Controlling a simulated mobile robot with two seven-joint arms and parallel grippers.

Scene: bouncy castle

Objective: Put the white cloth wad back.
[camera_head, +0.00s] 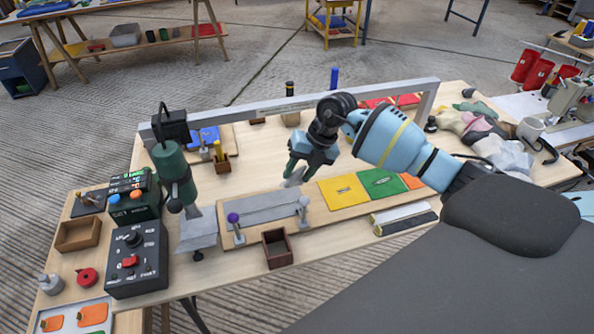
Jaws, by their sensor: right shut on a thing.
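My right gripper (295,172) comes in from the right and points down over the middle of the table. It is shut on a small whitish wad (292,181), which looks like the white cloth wad; the fingers hide part of it. The wad is just above or at the far right end of a grey strip (262,207) on a wooden board. I cannot tell whether it touches the strip. My left gripper is not in view.
Yellow, green and orange patches (343,191) lie right of the strip. A small dark box (277,248) stands in front of it. A green tool (174,175) and a control box (137,259) stand at left. Crumpled cloths (470,125) lie at right. A grey frame (260,106) spans the back.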

